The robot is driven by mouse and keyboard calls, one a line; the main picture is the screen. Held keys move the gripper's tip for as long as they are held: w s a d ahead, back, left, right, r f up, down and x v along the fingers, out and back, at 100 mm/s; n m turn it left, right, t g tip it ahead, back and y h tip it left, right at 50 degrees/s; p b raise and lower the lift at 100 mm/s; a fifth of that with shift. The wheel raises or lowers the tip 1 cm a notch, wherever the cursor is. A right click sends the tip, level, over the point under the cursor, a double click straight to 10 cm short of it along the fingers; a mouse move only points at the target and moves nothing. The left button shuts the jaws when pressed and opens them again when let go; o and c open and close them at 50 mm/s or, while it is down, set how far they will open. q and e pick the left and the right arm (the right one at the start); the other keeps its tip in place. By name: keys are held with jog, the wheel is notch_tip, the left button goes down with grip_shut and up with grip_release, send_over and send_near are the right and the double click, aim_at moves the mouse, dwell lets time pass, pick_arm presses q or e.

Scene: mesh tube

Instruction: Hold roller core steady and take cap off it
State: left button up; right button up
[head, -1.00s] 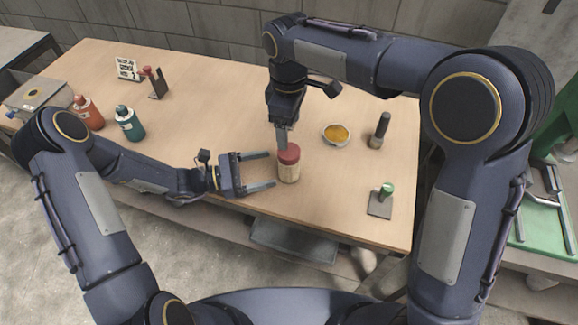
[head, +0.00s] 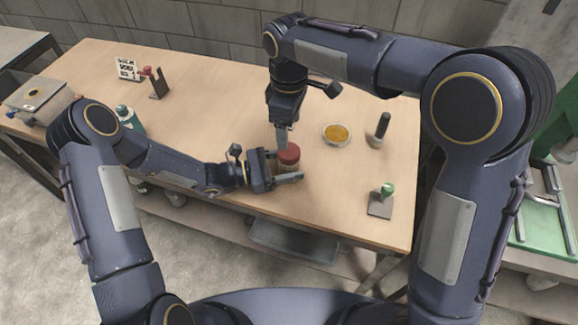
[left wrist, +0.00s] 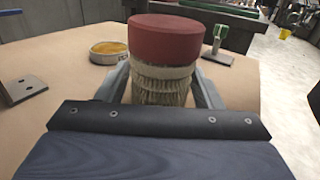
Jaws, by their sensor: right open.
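The roller core (left wrist: 162,86) is a pale, mesh-wrapped cylinder standing upright near the table's front edge. Its dark red cap (head: 289,154) sits on top; the cap also shows in the left wrist view (left wrist: 166,38). My left gripper (head: 292,168) comes in level from the left, with one finger on each side of the core below the cap. Whether the fingers press on the core I cannot tell. My right gripper (head: 283,143) points down just behind and left of the cap, open, with nothing seen in it. Its far finger is hidden.
A dish of yellow-orange contents (head: 337,134), a dark upright tool (head: 379,131) and a green-knobbed plate (head: 381,203) stand to the right. A teal bottle (head: 130,119), a red-knobbed stand (head: 156,83) and a small sign (head: 129,68) are left. The table between is clear.

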aim_at(289, 150)
pick_arm(q)
grip_shut()
pick_arm(e)
jog(key=m, duration=0.6)
jog(key=shift+s+f, duration=0.1)
jog(key=shift+f, duration=0.1)
jog(key=m, duration=1.1)
jog(key=shift+m, duration=0.3)
jog(key=m, duration=0.4)
jog(key=shift+r+m, duration=0.15)
jog(key=shift+m, duration=0.15)
jog(key=shift+f, duration=4)
